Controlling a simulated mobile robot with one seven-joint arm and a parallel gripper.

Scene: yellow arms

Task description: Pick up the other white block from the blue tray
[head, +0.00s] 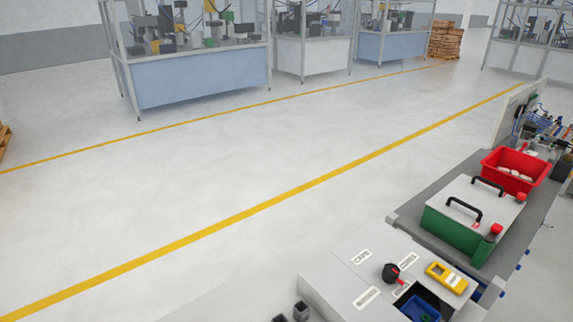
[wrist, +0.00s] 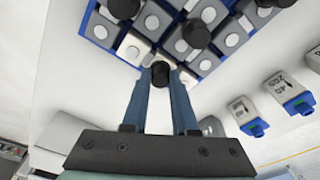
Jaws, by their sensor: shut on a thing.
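In the wrist view the two blue-grey fingers of my gripper (wrist: 160,76) reach up to a blue tray (wrist: 98,14) holding rows of white and grey blocks with round centres. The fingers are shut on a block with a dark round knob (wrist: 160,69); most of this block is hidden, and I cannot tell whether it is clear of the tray. A white block (wrist: 131,47) with a grey disc sits just left of the fingertips. In the head view a small blue tray (head: 428,315) shows at the bottom edge, partly cut off.
Black knobs (wrist: 196,34) stand up among the blocks. White pieces with blue ends (wrist: 292,96) lie to the right in the wrist view. In the head view a yellow device (head: 446,277), a green case (head: 455,226) and a red bin (head: 515,168) stand nearby. The floor at left is clear.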

